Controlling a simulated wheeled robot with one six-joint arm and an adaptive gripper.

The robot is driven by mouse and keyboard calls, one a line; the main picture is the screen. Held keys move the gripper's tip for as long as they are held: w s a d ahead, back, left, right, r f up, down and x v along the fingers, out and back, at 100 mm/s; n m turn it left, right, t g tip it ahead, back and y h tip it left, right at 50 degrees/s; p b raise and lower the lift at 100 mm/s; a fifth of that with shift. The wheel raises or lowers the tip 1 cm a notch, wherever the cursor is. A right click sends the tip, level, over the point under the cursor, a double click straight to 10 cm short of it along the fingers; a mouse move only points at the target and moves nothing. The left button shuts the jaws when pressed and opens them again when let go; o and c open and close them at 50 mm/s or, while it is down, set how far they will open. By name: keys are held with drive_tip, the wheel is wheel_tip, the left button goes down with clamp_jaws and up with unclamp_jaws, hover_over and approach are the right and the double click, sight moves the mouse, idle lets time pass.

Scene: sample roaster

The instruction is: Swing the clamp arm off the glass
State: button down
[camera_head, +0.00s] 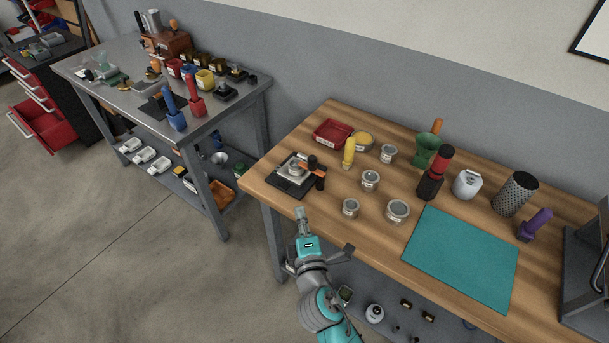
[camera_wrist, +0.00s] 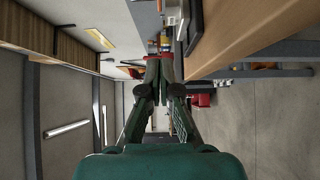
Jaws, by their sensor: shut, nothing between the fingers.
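A small black fixture (camera_head: 289,185) stands near the left front corner of the wooden table. A round glass (camera_head: 293,169) sits on it, and an orange and black clamp arm (camera_head: 309,171) reaches across from the right toward the glass. I cannot tell if the arm touches it. My gripper (camera_head: 300,212) is in front of the table's front edge, below the fixture in the head view, apart from it. In the wrist view my gripper (camera_wrist: 158,60) is shut with its fingertips together and empty. The clamp arm cannot be made out there.
To the fixture's right stand a yellow-handled tool (camera_head: 349,152), several lidded tins (camera_head: 370,180), and a red tray (camera_head: 333,133) behind. A teal mat (camera_head: 462,257) lies further right. A metal table (camera_head: 140,75) stands at the left. The floor (camera_head: 100,260) between is clear.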

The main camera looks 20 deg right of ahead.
approach(301, 166)
drive_tip(key=w+a, duration=0.1)
drive_tip(key=w, duration=0.1)
drive_tip(key=w+a, duration=0.1)
drive_tip(key=shift+w+a, duration=0.15)
drive_tip(key=shift+w, duration=0.25)
drive_tip(key=shift+w+d, duration=0.6)
drive_tip(key=shift+d, duration=0.2)
drive_tip(key=shift+w+d, duration=0.65)
drive_tip(key=shift+d, duration=0.15)
drive_tip(key=shift+w+d, duration=0.1)
drive_tip(key=shift+w, duration=0.25)
